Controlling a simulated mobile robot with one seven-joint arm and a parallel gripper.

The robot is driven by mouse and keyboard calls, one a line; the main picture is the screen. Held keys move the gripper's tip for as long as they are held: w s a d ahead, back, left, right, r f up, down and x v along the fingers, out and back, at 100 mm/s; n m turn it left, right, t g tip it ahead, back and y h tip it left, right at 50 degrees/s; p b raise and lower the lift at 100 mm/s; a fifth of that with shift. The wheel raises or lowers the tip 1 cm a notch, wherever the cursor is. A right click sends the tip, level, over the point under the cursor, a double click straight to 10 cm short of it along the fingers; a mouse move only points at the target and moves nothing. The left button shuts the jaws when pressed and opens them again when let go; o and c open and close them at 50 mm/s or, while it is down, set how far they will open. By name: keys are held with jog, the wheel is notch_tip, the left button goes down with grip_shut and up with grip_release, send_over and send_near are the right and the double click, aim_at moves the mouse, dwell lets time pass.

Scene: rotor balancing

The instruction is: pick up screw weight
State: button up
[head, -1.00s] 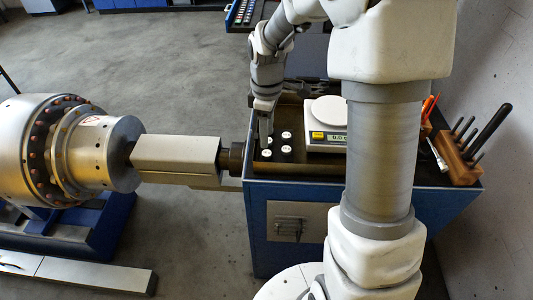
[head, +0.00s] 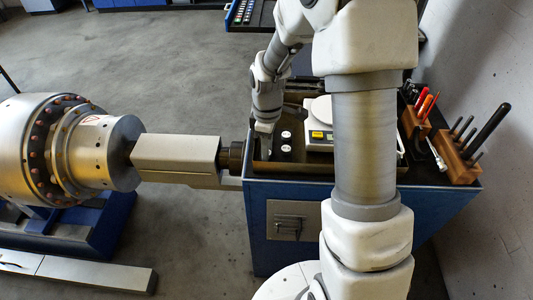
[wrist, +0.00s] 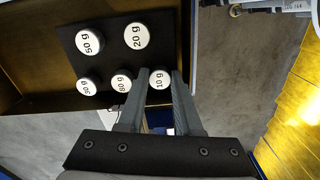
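Round white-topped screw weights stand on a dark pad (wrist: 106,58) in the wrist view. They include 50 g (wrist: 89,41), 20 g (wrist: 136,36) and 10 g (wrist: 160,80), plus two more beside the 10 g one with marks that are hard to read. My gripper (wrist: 160,74) is open, its fingertips on either side of the 10 g weight; firm contact cannot be made out. In the head view my gripper (head: 264,150) points down into the tray at its left end. Two weights (head: 285,141) show right of it; the others are hidden behind it.
A digital scale (head: 320,136) stands in the tray, partly behind my arm. Tool holders with screwdrivers (head: 455,155) stand at the right of the blue cabinet (head: 257,220). The large rotor (head: 105,150) and its shaft lie left of the cabinet.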

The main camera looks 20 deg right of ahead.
grip_shut()
jog(key=shift+r, duration=0.1)
jog(key=shift+r, duration=0.6)
notch_tip(320, 180, up, 3)
jog(key=shift+w, duration=0.1)
jog(key=s+d+r+p, duration=0.3)
jog(key=s+d+r, duration=0.3)
jog(key=d+r, duration=0.3)
notch_tip(320, 180, up, 3)
jog(key=shift+s+d+f, duration=0.15)
jog(key=shift+s+d, duration=0.15)
jog(key=shift+s, duration=0.05)
